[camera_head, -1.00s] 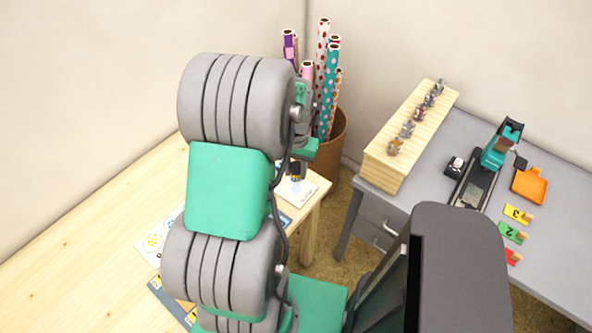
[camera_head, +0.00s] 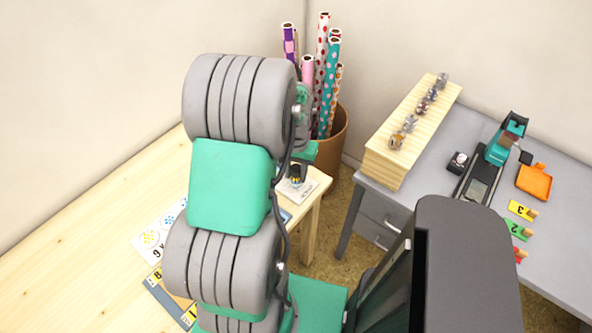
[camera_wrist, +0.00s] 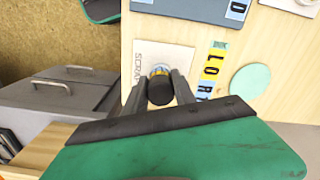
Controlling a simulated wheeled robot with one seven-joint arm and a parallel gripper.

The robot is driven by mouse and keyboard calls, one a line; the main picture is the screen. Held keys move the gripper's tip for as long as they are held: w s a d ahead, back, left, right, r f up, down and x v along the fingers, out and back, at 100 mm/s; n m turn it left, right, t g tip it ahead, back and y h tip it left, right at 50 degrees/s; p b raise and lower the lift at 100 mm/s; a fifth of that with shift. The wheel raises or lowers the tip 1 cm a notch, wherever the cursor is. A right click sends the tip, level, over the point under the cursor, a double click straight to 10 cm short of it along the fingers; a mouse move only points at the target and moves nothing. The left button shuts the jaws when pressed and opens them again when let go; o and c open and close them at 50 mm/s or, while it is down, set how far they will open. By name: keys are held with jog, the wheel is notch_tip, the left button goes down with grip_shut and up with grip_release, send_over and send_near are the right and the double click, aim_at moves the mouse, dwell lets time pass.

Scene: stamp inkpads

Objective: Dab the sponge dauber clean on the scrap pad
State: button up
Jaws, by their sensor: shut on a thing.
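The scrap pad is a pale square sheet (camera_head: 303,194) near the wooden table's right corner, partly hidden by my arm in the head view. In the wrist view the pad (camera_wrist: 150,55) shows the letters SCRAP along its left side. My gripper (camera_wrist: 160,83) is shut on the sponge dauber (camera_wrist: 160,92), which has a dark round end toward the camera and a yellow and blue band beyond. The dauber (camera_head: 297,174) is upright over the pad in the head view. Its sponge tip is hidden, so I cannot tell whether it touches the pad.
Letter tiles (camera_wrist: 212,70) and a pale green disc (camera_wrist: 250,80) lie right of the pad in the wrist view. A brown bin (camera_head: 334,135) of wrapping rolls stands behind the table corner. A grey desk (camera_head: 415,185) with a wooden block and stamp tools stands at right.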

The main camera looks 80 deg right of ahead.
aim_at(296, 169)
jog(key=shift+f+b, duration=0.35)
jog(key=shift+f, duration=0.25)
dwell(1.6)
jog(key=shift+r, duration=0.2)
jog(key=shift+r+p, duration=0.45)
jog(key=shift+p, duration=0.05)
jog(key=shift+r, duration=0.1)
notch_tip(296, 169, up, 4)
jog(key=p, duration=0.3)
jog(key=shift+r, duration=0.2)
jog(key=shift+f, duration=0.1)
